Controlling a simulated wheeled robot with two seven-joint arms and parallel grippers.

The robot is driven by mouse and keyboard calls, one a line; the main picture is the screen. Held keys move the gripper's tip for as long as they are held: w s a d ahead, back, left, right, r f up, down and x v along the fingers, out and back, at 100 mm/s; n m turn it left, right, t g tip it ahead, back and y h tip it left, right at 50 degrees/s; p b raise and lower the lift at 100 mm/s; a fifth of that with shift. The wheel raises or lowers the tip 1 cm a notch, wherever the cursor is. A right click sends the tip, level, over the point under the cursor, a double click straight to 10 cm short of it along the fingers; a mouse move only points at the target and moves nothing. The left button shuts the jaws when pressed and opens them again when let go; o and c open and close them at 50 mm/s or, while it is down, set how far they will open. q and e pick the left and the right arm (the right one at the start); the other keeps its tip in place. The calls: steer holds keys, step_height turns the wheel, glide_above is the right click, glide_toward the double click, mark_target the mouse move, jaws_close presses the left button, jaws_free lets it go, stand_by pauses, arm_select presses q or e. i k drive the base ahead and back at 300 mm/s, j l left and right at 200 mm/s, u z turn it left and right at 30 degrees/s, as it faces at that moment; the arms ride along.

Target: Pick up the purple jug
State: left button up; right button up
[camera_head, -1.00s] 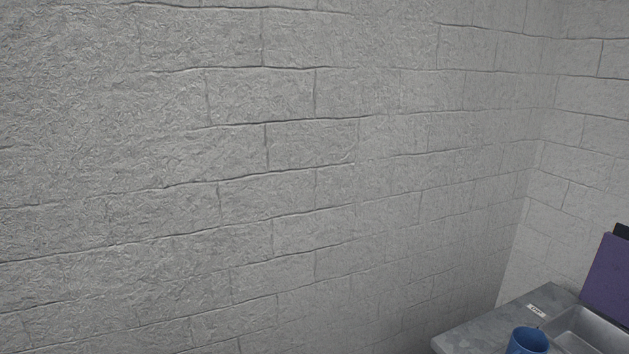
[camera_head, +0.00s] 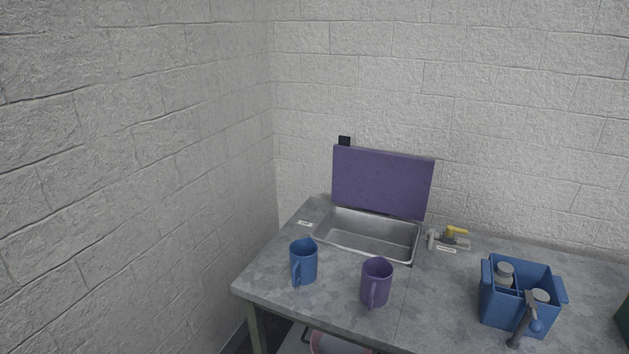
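The purple jug (camera_head: 376,281) stands upright on the grey worktop (camera_head: 342,285) near its front edge. Its handle faces the front. A blue jug (camera_head: 304,262) stands to its left, apart from it, with its handle also toward the front. Neither of my grippers shows in the head view.
A metal basin (camera_head: 369,236) with a raised purple lid (camera_head: 382,182) is set behind the jugs. A valve with a yellow handle (camera_head: 455,231) lies right of it. A blue caddy (camera_head: 521,293) holding bottles stands at the right. The worktop between the purple jug and caddy is clear.

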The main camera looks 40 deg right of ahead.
mark_target(376, 273)
steer(key=z, duration=1.75)
